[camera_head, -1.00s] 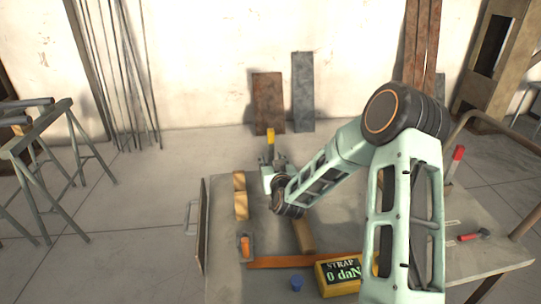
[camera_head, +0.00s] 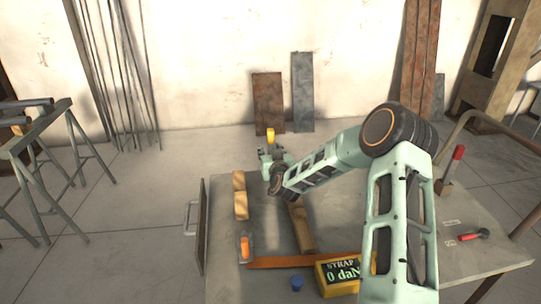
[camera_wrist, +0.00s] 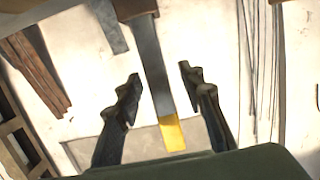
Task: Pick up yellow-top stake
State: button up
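The yellow-top stake shows its yellow end (camera_head: 270,134) in the head view, just above my gripper (camera_head: 267,153) at the far left part of the table (camera_head: 345,220). My gripper hides most of the stake's grey part there. In the wrist view the stake's grey shaft (camera_wrist: 151,65) runs between the two fingers of my gripper (camera_wrist: 159,74), with its yellow end toward the palm. The fingers are open, and a gap shows on each side of the shaft. A brown block-like thing (camera_wrist: 134,7) is at the shaft's other end.
Wooden blocks (camera_head: 240,205) lie on the left of the table, and a wooden bar (camera_head: 302,228) is in the middle. An orange strap (camera_head: 290,261) leads to a yellow display box (camera_head: 330,285). A red-handled lever (camera_head: 455,160) stands at the right.

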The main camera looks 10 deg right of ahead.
grip_shut()
jog(key=shift+r, duration=0.1)
